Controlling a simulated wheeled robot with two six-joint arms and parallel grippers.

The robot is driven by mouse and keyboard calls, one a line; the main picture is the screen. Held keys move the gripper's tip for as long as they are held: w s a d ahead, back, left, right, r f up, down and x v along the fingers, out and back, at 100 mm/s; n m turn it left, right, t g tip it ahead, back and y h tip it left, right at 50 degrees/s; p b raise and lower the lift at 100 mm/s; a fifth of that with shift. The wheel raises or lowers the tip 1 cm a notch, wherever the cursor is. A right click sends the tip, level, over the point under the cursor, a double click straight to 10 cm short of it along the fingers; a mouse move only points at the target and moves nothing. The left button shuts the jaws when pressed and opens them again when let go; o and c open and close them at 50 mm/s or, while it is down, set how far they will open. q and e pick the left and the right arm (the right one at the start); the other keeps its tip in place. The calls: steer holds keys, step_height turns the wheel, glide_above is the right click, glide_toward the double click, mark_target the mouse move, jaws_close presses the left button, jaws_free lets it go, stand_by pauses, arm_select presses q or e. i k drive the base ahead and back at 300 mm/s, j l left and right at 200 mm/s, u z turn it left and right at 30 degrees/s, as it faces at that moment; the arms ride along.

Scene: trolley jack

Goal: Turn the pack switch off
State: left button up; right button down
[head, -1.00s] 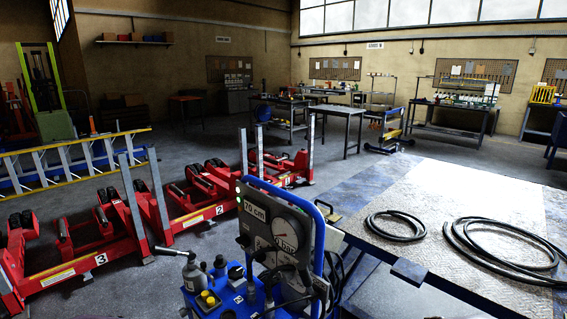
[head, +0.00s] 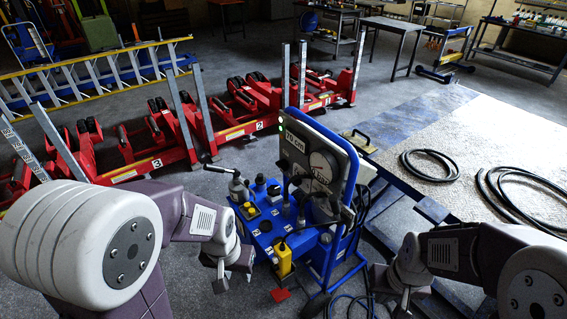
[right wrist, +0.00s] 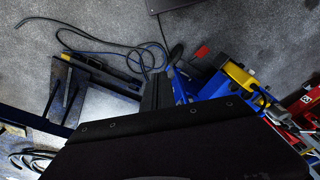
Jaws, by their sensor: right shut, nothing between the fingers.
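A blue hydraulic pack (head: 262,222) stands on the floor in front of me. Its upright grey panel (head: 300,150) carries a display, a round gauge (head: 322,167) and a lit green lamp (head: 281,127). Valves and knobs stand on its top. A yellow box (head: 284,259) is on its near side, with a red piece (head: 281,295) below it. I cannot make out which part is the pack switch. My left gripper (head: 222,284) is left of the pack, its jaws unclear. My right gripper (head: 403,303) is right of it, shut and empty; its fingers (right wrist: 158,92) show in the right wrist view.
A blue tube handle (head: 347,200) rises at the pack's right side. Dark cables lie on the floor near my right gripper. Red jacks (head: 180,135) and a ladder (head: 90,75) stand behind left. A platform with coiled hoses (head: 430,165) is at right.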

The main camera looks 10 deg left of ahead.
mark_target(282, 164)
steer(key=i+j+u, duration=0.1)
steer(key=j, duration=0.25)
steer(key=i+j+u, duration=0.1)
steer(key=j, duration=0.25)
steer(key=i+j+u, duration=0.1)
steer(key=j, duration=0.2)
steer(key=i+j+u, duration=0.1)
steer(key=i+l, duration=0.4)
